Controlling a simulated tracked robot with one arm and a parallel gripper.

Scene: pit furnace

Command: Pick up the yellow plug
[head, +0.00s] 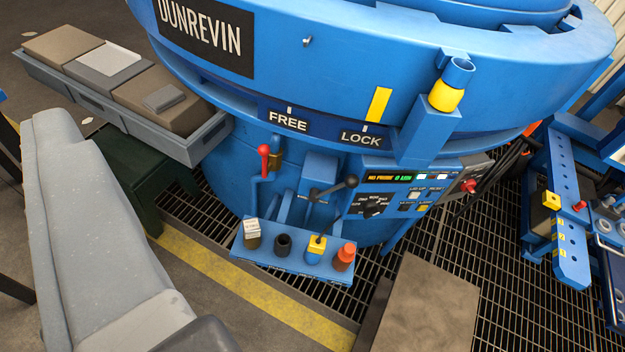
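A small yellow piece (317,243) with a thin dark stem stands on a blue shelf (290,267) low on the front of the blue furnace (275,85). It looks like the yellow plug, but I cannot be sure. Another yellow piece (446,96) sits below a short blue tube at the upper right of the furnace. My gripper's fingers do not show, so I cannot see their state or whether they hold anything.
The shelf also bears a brown piece with a white top (252,233), a black cup (283,245) and an orange-red piece (344,257). A red-knobbed lever (264,160) and black-knobbed lever (351,182) rise above it. A blue rack (566,220) stands right. Grating (500,290) covers the floor.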

